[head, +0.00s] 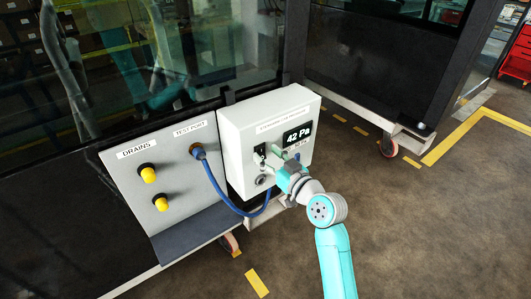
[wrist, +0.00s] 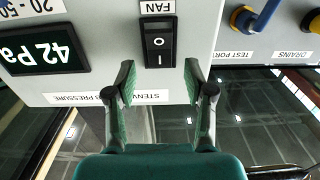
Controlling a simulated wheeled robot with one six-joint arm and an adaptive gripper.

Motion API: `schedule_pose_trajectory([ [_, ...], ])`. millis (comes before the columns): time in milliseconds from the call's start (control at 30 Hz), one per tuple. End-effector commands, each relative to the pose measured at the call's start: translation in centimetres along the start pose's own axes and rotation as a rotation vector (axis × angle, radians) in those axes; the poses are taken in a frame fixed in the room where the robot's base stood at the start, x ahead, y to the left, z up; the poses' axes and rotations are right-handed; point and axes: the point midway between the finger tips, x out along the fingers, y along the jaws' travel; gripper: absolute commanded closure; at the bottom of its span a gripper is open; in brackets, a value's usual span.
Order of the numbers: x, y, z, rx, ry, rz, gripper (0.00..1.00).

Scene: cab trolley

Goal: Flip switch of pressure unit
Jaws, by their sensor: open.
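The pressure unit (head: 244,125) is a white box on the cab's side, with a display (head: 298,135) reading 42 Pa. Its switch (wrist: 160,42) is a black rocker marked O and I under a FAN label, seen upside down in the wrist view. My gripper (wrist: 160,76) is open and empty, its green fingertips on either side of the switch's lower end in that view. Whether they touch the panel cannot be told. In the head view my gripper (head: 280,158) is in front of the unit and partly hides its face. Which side of the rocker is pressed is unclear.
A blue hose (head: 228,205) loops from the test port (head: 197,151) to the unit's underside. Left of it, a grey panel (head: 180,180) carries two yellow drain knobs (head: 148,174). Dark glass stands behind. Open floor (head: 430,220) lies to the right.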

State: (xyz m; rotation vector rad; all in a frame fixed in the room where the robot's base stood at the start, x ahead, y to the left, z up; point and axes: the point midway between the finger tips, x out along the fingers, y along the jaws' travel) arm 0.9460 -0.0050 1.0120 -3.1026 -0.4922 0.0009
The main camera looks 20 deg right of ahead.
Motion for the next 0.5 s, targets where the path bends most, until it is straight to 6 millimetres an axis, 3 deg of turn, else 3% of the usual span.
schedule_pose_trajectory([
  [200,1.5,0.0,0.0,0.0,0.0,0.0,0.47],
  [500,1.6,0.0,0.0,0.0,0.0,0.0,0.49],
])
